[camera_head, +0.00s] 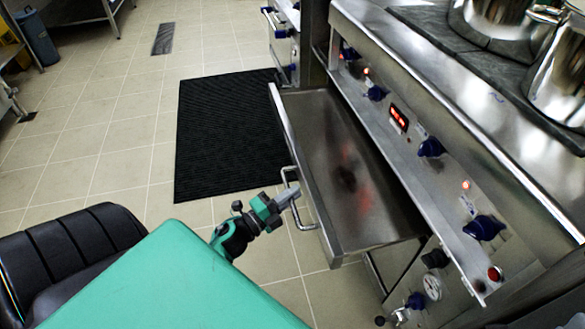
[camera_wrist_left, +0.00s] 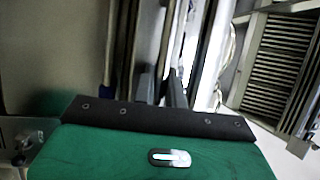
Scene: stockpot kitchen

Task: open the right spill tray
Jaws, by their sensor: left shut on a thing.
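The spill tray (camera_head: 345,165), a shallow steel drawer with dark and reddish stains inside, is pulled well out from under the stove's control panel. Its bent metal handle (camera_head: 286,177) is on the front face. My left gripper (camera_head: 290,196) comes in from the lower left and is shut on the handle. In the left wrist view, the dark fingers (camera_wrist_left: 172,90) reach up to bright metal edges. Their exact contact with the handle is hard to make out there. My right gripper is not in view.
The stove panel (camera_head: 410,140) with blue knobs and red lights runs along the tray's right side. Steel pots (camera_head: 500,25) stand on the cooktop. A black ribbed mat (camera_head: 228,135) lies on the tiled floor, with clear floor to its left.

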